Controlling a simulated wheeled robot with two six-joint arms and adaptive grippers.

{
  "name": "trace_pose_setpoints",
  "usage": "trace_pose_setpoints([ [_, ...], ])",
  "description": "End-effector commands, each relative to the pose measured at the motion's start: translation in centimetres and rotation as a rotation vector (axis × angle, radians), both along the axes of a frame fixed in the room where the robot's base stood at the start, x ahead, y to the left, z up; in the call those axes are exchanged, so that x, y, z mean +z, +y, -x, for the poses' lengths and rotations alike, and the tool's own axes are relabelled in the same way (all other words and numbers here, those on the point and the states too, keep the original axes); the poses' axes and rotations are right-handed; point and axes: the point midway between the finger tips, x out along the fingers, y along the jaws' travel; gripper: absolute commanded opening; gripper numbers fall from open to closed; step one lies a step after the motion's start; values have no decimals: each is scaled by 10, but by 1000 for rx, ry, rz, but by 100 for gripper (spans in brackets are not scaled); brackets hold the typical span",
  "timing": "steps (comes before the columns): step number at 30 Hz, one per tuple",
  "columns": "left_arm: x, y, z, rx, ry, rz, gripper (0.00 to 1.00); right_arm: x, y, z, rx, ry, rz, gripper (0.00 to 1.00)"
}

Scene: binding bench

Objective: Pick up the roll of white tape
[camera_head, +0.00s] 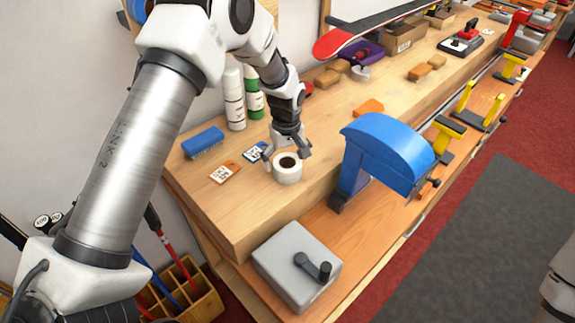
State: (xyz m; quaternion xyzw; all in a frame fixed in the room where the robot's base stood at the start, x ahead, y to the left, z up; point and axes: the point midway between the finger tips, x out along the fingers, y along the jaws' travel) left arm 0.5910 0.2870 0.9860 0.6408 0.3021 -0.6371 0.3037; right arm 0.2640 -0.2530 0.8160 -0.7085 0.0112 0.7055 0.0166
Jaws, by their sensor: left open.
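The roll of white tape (287,175) lies flat on the wooden bench top, its dark centre hole facing up. My left gripper (287,157) is open and points down over the roll. Its two fingers are spread to the left and right of the roll's upper part. I cannot tell whether either finger touches it. My right gripper is not in view.
A large blue clamp-like tool (385,155) rises close on the right. A grey box with a crank (297,265) sits in front, lower down.

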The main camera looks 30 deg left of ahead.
Motion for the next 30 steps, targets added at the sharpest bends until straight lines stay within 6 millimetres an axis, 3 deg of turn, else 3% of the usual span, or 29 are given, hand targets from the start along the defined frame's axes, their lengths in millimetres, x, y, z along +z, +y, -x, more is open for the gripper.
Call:
trace_pose_setpoints([
  [1,-5,-1,0,-1,5,0,100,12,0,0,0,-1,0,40],
  [6,-30,-1,-1,-1,1,0,100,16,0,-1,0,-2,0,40],
  [12,-33,-1,-2,-1,0,0,100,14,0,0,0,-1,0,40],
  [16,-33,-1,-2,-1,0,0,54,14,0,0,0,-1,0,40],
  [17,-33,-1,-1,-1,0,0,52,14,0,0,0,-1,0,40],
  [30,-29,-1,-1,-1,0,0,52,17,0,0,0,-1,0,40],
])
